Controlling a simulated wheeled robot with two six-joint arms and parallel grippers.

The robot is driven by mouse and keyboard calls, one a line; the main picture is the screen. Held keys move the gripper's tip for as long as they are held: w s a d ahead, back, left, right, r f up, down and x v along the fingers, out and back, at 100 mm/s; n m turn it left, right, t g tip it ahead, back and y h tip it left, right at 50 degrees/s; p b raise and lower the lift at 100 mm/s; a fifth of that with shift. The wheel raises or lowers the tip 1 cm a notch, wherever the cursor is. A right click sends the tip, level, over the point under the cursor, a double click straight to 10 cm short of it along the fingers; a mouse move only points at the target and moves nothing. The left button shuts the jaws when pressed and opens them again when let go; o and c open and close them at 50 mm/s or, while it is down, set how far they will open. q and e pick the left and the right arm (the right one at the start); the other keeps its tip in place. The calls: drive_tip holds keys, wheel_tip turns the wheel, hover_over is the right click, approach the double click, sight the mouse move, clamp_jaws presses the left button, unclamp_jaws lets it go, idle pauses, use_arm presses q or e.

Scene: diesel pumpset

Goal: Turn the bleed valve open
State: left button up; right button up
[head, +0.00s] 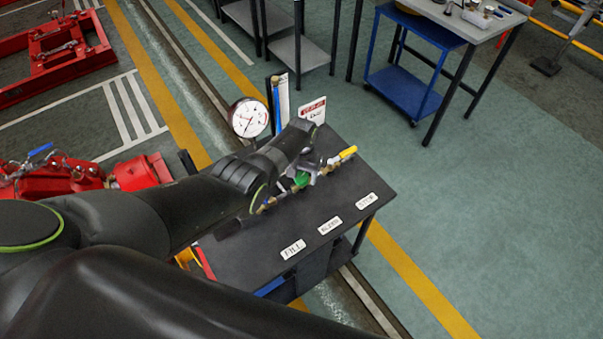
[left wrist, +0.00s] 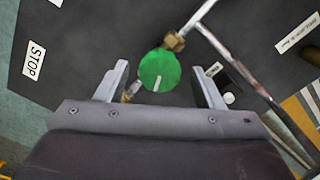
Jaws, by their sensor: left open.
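A round green knob (head: 302,178) sits on the brass and metal pipework along the black bench, behind the middle of three labels, which seems to read BLEED (head: 329,225). I take it as the bleed valve. In the left wrist view the green knob (left wrist: 159,68) faces me, with a white line on it pointing down in the picture. My left gripper (head: 303,170) is over the pipework at the knob. The left wrist view shows its jaws (left wrist: 160,78) open, one finger on each side of the knob, with gaps on both sides. My right gripper is in neither view.
A yellow-ended lever (head: 348,152) lies to the right on the pipework. A round pressure gauge (head: 248,118) and a red-and-white sign (head: 312,110) stand behind. In the wrist view a metal pipe (left wrist: 235,62) passes close to the right finger.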

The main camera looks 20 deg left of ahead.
sight(301, 177)
use_arm(q)
wheel_tip(301, 177, up, 6)
drive_tip(key=p, duration=0.2)
drive_tip(key=shift+p, duration=0.35)
wheel_tip(301, 177, up, 11)
drive_tip(key=b, duration=0.1)
drive_tip(key=shift+r, duration=0.2)
idle(0.5)
